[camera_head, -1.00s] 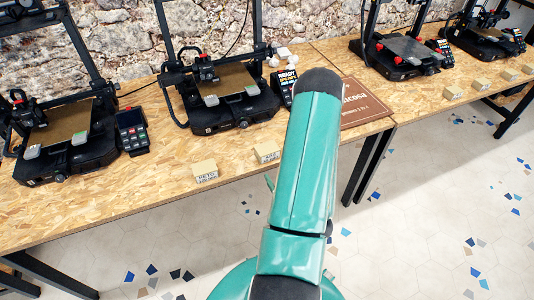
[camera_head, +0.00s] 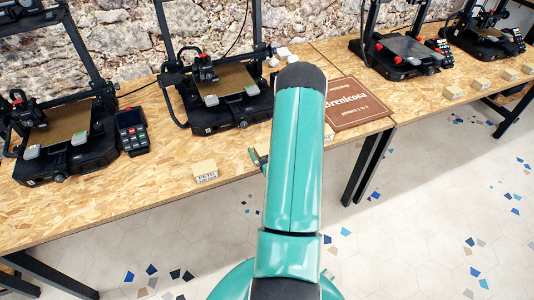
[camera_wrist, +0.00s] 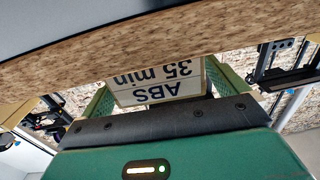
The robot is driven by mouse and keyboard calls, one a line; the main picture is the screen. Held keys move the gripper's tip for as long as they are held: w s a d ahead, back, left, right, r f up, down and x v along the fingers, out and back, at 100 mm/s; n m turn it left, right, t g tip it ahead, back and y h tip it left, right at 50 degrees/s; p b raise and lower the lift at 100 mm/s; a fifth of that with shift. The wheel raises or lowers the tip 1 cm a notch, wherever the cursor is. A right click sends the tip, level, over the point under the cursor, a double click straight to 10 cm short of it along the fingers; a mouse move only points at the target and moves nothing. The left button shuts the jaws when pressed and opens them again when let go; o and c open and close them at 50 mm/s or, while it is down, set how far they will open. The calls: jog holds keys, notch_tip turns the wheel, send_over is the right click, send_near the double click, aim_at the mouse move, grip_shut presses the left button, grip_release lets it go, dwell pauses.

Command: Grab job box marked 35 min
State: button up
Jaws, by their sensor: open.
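The job box (camera_wrist: 160,84) is pale, with a white label that reads "ABS 35 min", upside down in the wrist view. It sits between the two green fingers of my gripper (camera_wrist: 157,77), which is open. A narrow gap seems to show beside the fingers; I cannot tell whether either touches the box. In the head view my teal arm hides most of the gripper, with one green finger showing at the table's front edge, and the box is mostly hidden there.
A box marked PETG (camera_head: 205,171) stands to the left on the wooden table (camera_head: 110,215). Printers (camera_head: 222,97) stand behind, with a black control unit (camera_head: 131,130) at left. A brown sign (camera_head: 352,103) lies right of my arm. More boxes (camera_head: 453,92) line the right table.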

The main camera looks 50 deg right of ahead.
jog(key=shift+w, duration=0.1)
jog(key=shift+c, duration=0.5)
jog(key=c, duration=1)
jog(key=shift+c, duration=0.2)
jog(key=shift+d+r, duration=0.1)
jog(key=shift+r, duration=0.05)
